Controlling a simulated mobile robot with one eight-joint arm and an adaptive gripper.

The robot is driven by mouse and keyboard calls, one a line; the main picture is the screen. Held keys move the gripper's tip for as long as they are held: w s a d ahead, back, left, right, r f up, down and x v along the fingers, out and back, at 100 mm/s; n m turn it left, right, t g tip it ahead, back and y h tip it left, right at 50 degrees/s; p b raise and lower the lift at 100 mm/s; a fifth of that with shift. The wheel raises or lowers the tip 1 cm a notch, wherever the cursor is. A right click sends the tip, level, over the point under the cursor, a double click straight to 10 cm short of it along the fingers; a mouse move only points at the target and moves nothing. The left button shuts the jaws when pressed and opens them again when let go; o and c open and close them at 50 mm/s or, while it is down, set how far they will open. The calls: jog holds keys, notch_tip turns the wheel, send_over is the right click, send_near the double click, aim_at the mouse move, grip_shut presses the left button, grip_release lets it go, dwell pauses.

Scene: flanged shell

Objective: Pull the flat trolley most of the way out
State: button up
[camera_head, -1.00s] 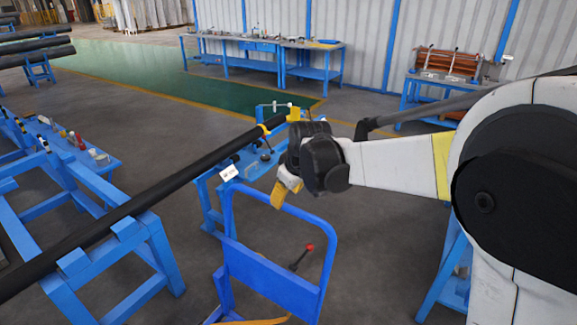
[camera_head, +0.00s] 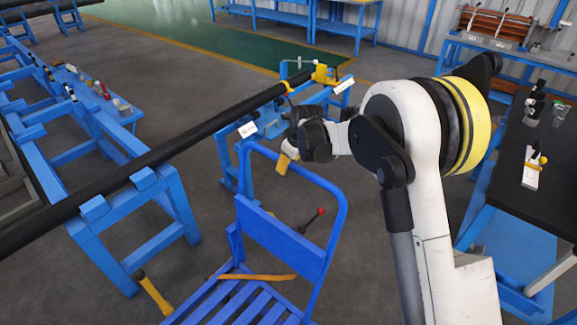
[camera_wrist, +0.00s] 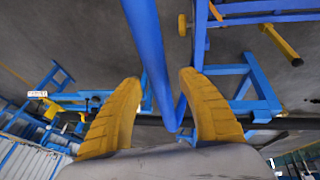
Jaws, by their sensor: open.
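The flat trolley (camera_head: 280,238) is blue, with an upright tube handle frame, a back panel and a slatted deck at the bottom of the head view. My gripper (camera_head: 285,160) is at the upper part of the handle frame, and its yellow finger overlaps the top bar in the picture. In the wrist view my gripper (camera_wrist: 160,80) is open, with its two yellow fingers apart. A blue tube of the trolley handle (camera_wrist: 148,45) runs between them. I see gaps at both sides of the tube, and I cannot tell whether either finger touches it.
A long black pipe (camera_head: 150,160) lies across blue stands (camera_head: 130,215) at the left, passing behind the trolley. A red-knobbed lever (camera_head: 313,220) stands by the panel. A black-topped bench (camera_head: 520,150) is at the right. Grey floor shows between the trolley and that bench.

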jog(key=shift+w+f, duration=0.2)
jog(key=shift+f, duration=0.1)
grip_shut()
